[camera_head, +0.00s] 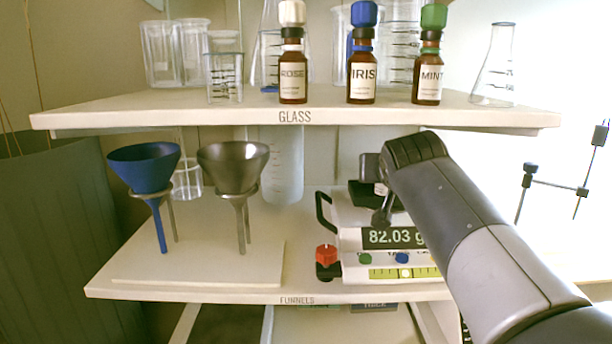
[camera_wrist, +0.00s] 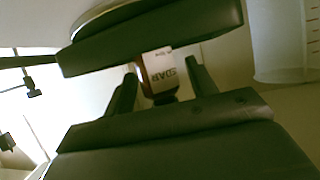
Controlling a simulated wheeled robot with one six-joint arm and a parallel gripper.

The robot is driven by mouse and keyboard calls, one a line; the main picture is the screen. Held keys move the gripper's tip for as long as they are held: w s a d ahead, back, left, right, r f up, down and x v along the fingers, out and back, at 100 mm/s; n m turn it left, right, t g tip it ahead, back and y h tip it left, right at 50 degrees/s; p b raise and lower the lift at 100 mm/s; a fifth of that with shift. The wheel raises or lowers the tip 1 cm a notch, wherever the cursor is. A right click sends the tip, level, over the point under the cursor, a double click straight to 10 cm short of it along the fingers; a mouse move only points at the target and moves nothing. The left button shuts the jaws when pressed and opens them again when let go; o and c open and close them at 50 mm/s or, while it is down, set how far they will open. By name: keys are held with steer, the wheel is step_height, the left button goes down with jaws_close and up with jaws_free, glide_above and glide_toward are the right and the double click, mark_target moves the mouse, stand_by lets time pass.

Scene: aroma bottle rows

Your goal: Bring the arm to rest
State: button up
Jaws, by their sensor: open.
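My gripper (camera_head: 378,195) is over the balance (camera_head: 408,240) on the middle shelf, with my arm reaching in from the lower right. In the wrist view my gripper (camera_wrist: 163,88) is open, its dark fingers to either side of a brown bottle (camera_wrist: 158,66). The bottle's white label ends in "DAR" and appears upside down there. In the head view most of this bottle is hidden by my gripper. Whether the fingers touch it I cannot tell. The balance display reads 82.03 g.
Bottles ROSE (camera_head: 292,80), IRIS (camera_head: 362,78) and MINT (camera_head: 429,80) stand along the upper shelf's front (camera_head: 200,112), above my gripper. A blue funnel (camera_head: 145,168) and a grey funnel (camera_head: 233,165) stand left. A flask (camera_head: 493,75) stands at upper right.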

steer(key=shift+s+b, duration=0.3)
steer(key=shift+b, duration=0.8)
steer(key=shift+s+r+t+b, duration=0.1)
steer(key=shift+t+b, duration=0.5)
steer(key=shift+b, duration=0.25)
steer(key=shift+a, duration=0.1)
steer(key=shift+r, duration=0.25)
steer(key=g+p, duration=0.1)
steer(key=p, duration=0.2)
steer(key=shift+r, duration=0.2)
